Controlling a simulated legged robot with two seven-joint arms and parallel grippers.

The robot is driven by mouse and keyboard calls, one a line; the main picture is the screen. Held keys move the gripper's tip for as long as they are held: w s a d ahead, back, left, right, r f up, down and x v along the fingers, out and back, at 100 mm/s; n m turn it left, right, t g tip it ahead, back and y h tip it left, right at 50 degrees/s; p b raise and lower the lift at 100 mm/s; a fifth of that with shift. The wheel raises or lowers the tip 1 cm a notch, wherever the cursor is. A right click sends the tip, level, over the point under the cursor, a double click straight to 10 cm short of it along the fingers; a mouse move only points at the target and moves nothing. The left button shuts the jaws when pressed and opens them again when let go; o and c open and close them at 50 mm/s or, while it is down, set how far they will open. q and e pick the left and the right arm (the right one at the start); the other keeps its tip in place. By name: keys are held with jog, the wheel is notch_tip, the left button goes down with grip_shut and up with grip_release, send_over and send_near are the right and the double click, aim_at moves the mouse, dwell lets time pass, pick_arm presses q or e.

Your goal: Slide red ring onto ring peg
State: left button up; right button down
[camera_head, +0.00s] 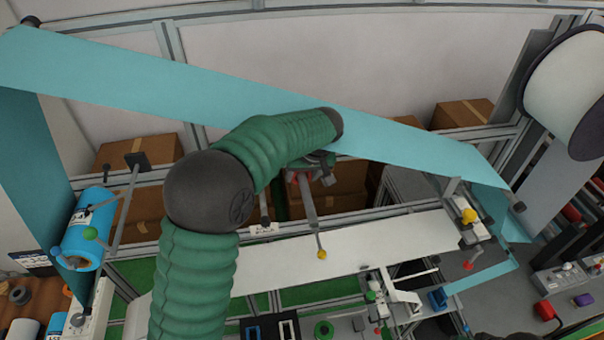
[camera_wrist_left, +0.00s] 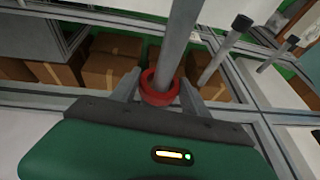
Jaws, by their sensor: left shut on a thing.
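The red ring (camera_wrist_left: 156,99) sits between the two fingers of my left gripper (camera_wrist_left: 160,88) in the left wrist view. My left gripper (camera_head: 312,170) is shut on it. A grey upright peg (camera_wrist_left: 181,40) runs down to the ring's opening, and the ring appears to be around it. I cannot tell how far the peg passes through. In the head view a little of the red ring (camera_head: 303,176) shows under my gripper, at the upper end of the grey peg (camera_head: 308,205). My arm hides the rest.
Thinner dark-tipped rods (camera_wrist_left: 226,48) stand right of the peg. A teal sheet (camera_head: 400,143) stretches behind my arm. Cardboard boxes (camera_head: 463,112) stand behind the frame.

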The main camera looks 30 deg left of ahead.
pick_arm(q)
jog(key=shift+s+d, duration=0.15)
jog(key=shift+s+d+b, duration=0.25)
jog(key=shift+s+b, duration=0.15)
jog(key=o, duration=1.3)
jog(key=shift+o, duration=0.2)
jog(key=shift+r, duration=0.15)
